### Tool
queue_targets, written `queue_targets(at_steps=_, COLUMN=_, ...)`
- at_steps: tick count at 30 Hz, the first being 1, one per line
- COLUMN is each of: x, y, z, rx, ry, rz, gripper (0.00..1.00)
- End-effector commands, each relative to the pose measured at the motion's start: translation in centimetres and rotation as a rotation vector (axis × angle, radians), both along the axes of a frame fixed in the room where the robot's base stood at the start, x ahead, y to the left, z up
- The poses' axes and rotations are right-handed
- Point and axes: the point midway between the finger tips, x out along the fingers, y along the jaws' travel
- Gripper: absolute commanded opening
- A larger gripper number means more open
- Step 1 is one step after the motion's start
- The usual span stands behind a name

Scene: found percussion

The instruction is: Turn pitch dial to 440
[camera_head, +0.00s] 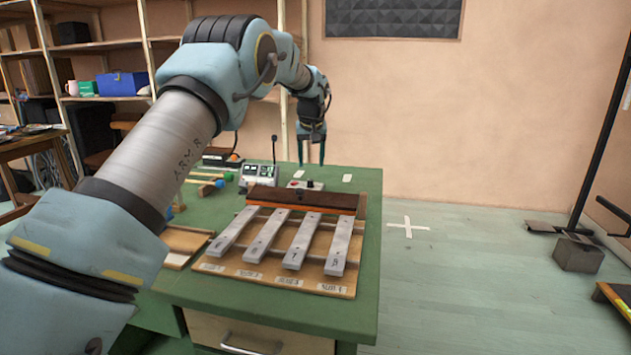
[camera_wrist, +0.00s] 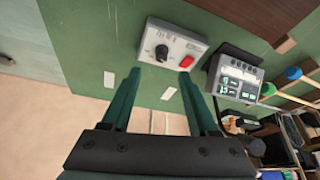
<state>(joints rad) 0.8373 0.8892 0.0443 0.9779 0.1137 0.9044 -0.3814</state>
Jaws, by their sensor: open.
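In the wrist view a small light-grey box carries the black pitch dial (camera_wrist: 162,52), a round knob with a pointer, and a red button (camera_wrist: 187,62). The scale marks around the dial are too small to read. My gripper (camera_wrist: 160,75) is open and empty, its two green fingers apart and pointing toward the box. I cannot tell the exact gap to the dial. In the head view my gripper (camera_head: 312,150) is above the far edge of the green table, and the grey dial box (camera_head: 305,185) sits below it.
A grey device with a display (camera_wrist: 238,78) stands beside the dial box. A bar instrument with several metal bars (camera_head: 290,240) fills the table's front. Mallets (camera_head: 205,180) lie at the left. White tape pieces (camera_wrist: 168,93) are on the green tabletop (camera_head: 368,190).

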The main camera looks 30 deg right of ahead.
Motion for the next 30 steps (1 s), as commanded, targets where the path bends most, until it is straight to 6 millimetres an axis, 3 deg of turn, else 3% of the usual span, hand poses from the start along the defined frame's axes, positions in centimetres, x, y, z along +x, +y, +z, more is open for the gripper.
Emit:
queue_targets(at_steps=6, x=1.4, y=-0.7, z=-3.9, rx=0.002, ry=0.002, rz=0.000, gripper=0.60)
queue_targets(at_steps=12, x=2.3, y=-1.2, z=-6.4, rx=0.000, ry=0.001, rz=0.000, gripper=0.60)
queue_targets(at_steps=25, x=2.7, y=-1.3, z=-7.3, rx=0.000, ry=0.000, rz=0.000, gripper=0.60)
queue_targets(at_steps=30, x=2.7, y=-1.3, z=-7.3, rx=0.000, ry=0.000, rz=0.000, gripper=0.41)
